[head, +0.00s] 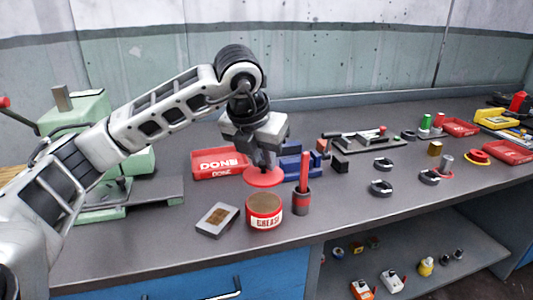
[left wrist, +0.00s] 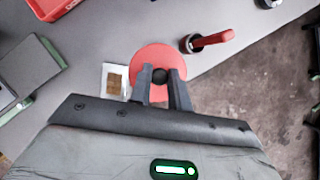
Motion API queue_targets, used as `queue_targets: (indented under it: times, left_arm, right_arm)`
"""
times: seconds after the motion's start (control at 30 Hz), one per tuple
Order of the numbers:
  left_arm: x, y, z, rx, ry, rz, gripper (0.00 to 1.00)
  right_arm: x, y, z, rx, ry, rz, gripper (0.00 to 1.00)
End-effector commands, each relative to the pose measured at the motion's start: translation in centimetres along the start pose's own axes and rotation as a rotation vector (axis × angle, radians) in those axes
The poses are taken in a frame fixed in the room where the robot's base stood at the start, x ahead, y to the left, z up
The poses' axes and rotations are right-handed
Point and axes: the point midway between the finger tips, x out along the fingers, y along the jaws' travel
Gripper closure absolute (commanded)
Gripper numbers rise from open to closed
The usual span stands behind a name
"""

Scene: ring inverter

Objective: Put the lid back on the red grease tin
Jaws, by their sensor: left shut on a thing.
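The red grease tin (head: 265,214) stands upright on the bench near its front edge, with its brown top uncovered. Its round red lid (head: 262,178) hangs above and slightly behind the tin in the head view, apart from it. My left gripper (head: 264,165) is shut on the lid's dark knob. In the left wrist view the lid (left wrist: 150,62) lies beyond the fingertips of the left gripper (left wrist: 160,78), with the knob between them. The lid hides the tin there. My right gripper is in neither view.
A dark cup with a red-handled tool (head: 302,190) stands close right of the tin. A grey box with a brown patch (head: 217,220) lies to its left. A red DONE tray (head: 212,166) and blue blocks (head: 290,165) are behind. The green press (head: 90,125) stands at left.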

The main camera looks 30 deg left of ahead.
Motion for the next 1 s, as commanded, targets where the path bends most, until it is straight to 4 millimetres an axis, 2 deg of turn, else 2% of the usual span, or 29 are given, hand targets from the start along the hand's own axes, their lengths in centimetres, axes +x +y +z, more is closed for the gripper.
queue_targets:
  times: [0.27,0.7,1.0]
  left_arm:
    - [1.6,0.0,-0.7,-0.001,0.002,0.001,1.0]
    - [5.5,0.0,-2.3,0.0,0.003,-0.001,1.0]
    - [5.9,0.0,-2.5,0.001,0.002,-0.002,1.0]
  right_arm:
    - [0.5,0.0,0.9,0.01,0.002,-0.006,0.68]
    - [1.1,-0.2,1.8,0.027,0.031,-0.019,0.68]
    - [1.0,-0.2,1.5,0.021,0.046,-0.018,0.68]
